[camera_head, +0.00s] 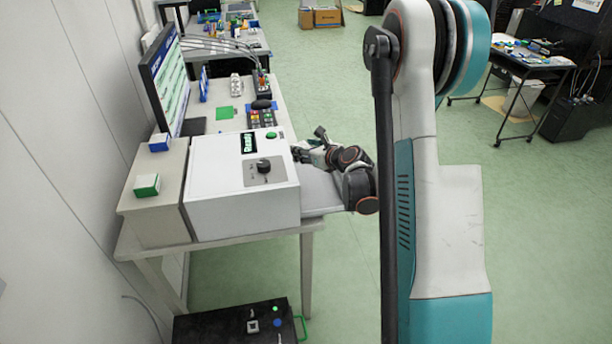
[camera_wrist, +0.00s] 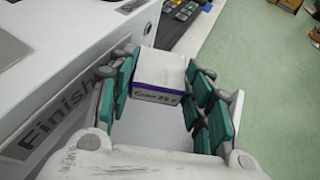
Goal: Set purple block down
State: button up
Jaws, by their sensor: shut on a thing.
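The purple block (camera_wrist: 158,73) shows in the wrist view as a small white-topped box with a purple band and a printed label on its near face. It sits between the teal-padded fingers of my gripper (camera_wrist: 165,80), which is shut on it. In the head view my gripper (camera_head: 308,150) is just right of a white machine box, low by the table's right side. The block cannot be made out there. A pale surface shows below the block in the wrist view; I cannot tell whether they touch.
The white machine (camera_head: 235,190) with a dial and green button stands close left of my gripper. A keypad (camera_head: 262,116) lies behind it. Blue (camera_head: 159,142) and green (camera_head: 146,185) boxes sit at left. A monitor (camera_head: 167,80) stands at the wall. Open floor lies right.

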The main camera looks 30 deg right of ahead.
aim_at(306, 177)
jog(key=shift+f+b, duration=1.3)
jog(key=shift+f, duration=2.7)
jog(key=shift+f, duration=0.1)
jog(key=o, duration=1.1)
